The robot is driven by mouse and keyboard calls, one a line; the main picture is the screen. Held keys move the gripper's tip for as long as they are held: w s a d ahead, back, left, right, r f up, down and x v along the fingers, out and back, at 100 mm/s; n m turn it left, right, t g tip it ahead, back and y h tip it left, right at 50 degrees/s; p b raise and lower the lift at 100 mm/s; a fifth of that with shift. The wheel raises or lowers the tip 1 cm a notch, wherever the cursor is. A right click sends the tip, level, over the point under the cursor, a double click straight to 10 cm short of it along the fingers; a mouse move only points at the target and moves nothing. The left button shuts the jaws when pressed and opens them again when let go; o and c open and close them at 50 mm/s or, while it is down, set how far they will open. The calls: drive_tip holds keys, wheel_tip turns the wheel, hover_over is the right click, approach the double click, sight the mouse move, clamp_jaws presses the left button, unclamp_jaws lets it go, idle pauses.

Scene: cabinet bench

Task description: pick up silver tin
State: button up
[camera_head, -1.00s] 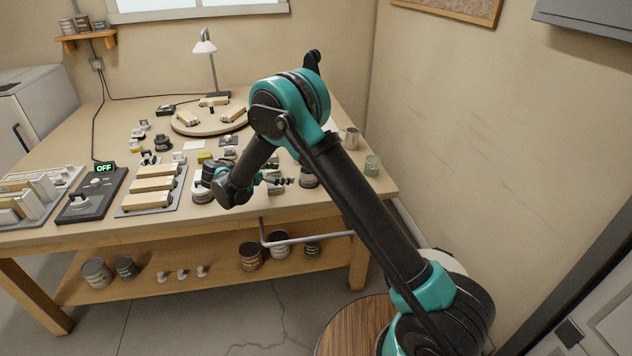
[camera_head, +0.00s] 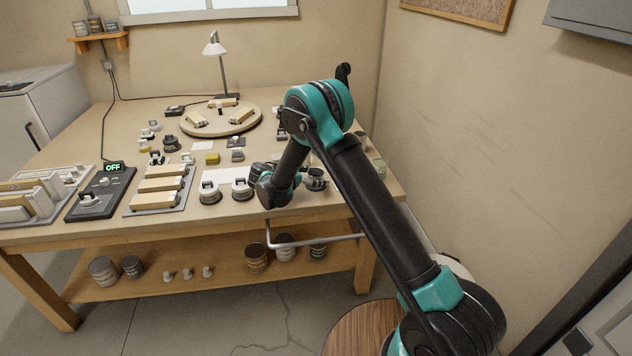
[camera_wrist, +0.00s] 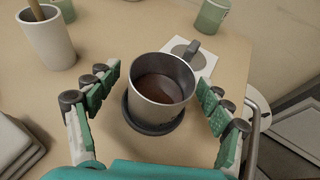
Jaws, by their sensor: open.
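My gripper (camera_wrist: 157,92) is open, with one finger on each side of the tin and a visible gap at both sides. In the head view the tin (camera_head: 316,178) sits near the front right of the bench, just right of my gripper (camera_head: 299,180), whose fingers are small and partly hidden there.
A pale cup with a stick (camera_wrist: 47,40) and a green glass (camera_wrist: 211,16) stand beyond the tin. A white card with a grey disc (camera_wrist: 197,58) lies behind its handle. Grey stacked slabs (camera_wrist: 15,145) are at left. A rail (camera_head: 318,240) runs along the bench front.

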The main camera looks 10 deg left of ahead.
drive_tip(key=x, duration=0.4)
drive_tip(key=shift+f, duration=0.1)
drive_tip(key=shift+s, duration=0.1)
drive_tip(key=c, duration=1.6)
drive_tip(key=shift+c, duration=0.3)
